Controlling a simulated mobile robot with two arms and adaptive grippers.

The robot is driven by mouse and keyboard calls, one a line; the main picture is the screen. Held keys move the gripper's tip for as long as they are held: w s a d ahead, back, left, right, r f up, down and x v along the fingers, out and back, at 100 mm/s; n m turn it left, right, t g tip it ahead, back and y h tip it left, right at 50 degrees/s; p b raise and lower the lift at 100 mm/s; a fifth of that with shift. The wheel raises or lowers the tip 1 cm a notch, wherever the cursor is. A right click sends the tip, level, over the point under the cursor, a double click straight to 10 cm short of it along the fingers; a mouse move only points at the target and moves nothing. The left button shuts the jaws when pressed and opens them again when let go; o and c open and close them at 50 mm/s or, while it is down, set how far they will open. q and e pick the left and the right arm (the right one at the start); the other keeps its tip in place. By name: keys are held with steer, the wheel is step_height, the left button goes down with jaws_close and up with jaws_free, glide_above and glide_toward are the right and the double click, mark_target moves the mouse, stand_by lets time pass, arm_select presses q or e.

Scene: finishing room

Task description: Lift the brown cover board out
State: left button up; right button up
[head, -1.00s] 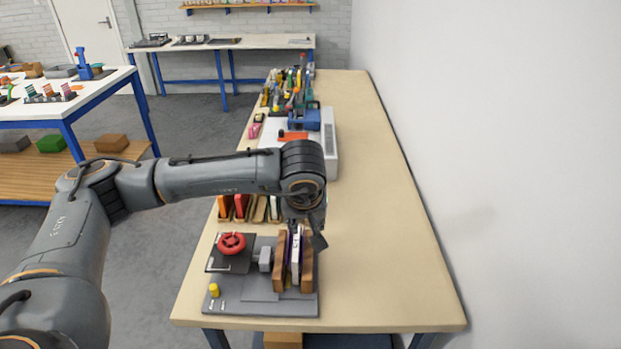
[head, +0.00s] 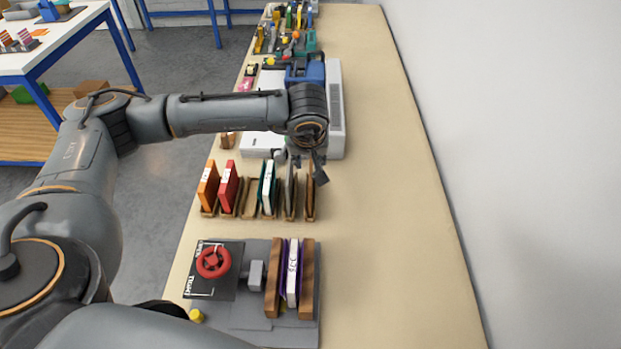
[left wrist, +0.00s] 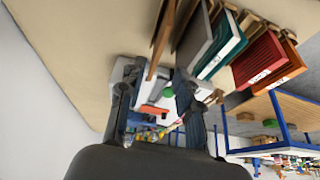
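The brown cover board (head: 310,192) stands upright at the right end of a row of boards in wooden slots. It also shows in the left wrist view (left wrist: 158,45), edge toward the camera. My left gripper (head: 306,170) is just above and behind this end of the row in the head view. In the left wrist view my left gripper (left wrist: 153,88) has its fingers apart, with the board's near end in line with the gap. I cannot tell whether a finger touches the board. My right gripper is not in view.
Left of the brown board stand a grey board (head: 291,188), a teal-and-white one (head: 268,187), an empty slot, a red board (head: 229,186) and an orange one (head: 208,186). A press (head: 254,274) with a red handwheel clamps a white book in front. The bench's right side is clear.

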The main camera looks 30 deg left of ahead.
mark_target(311, 168)
arm_select(q)
steer(key=x, duration=0.3)
steer(key=shift+w+f+p, duration=0.2)
steer(key=shift+f+p, duration=0.05)
steer(key=shift+p, duration=0.1)
steer(key=shift+w+a+f, duration=0.1)
steer(key=shift+f, duration=0.05)
steer(key=f+p, duration=0.1)
steer(key=w+f+p, duration=0.1)
steer(key=shift+w+a+p, duration=0.3)
steer(key=shift+a, duration=0.05)
steer(key=shift+x, duration=1.15)
steer(key=shift+f, duration=0.2)
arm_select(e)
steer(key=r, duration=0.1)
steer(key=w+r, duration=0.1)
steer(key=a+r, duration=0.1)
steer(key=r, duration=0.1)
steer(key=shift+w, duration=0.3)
arm_select(q)
steer(key=shift+f+b, duration=0.2)
steer(key=shift+b, duration=0.1)
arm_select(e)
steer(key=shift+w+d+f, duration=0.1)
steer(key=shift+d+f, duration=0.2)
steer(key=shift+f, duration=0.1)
arm_select(q)
jaws_close()
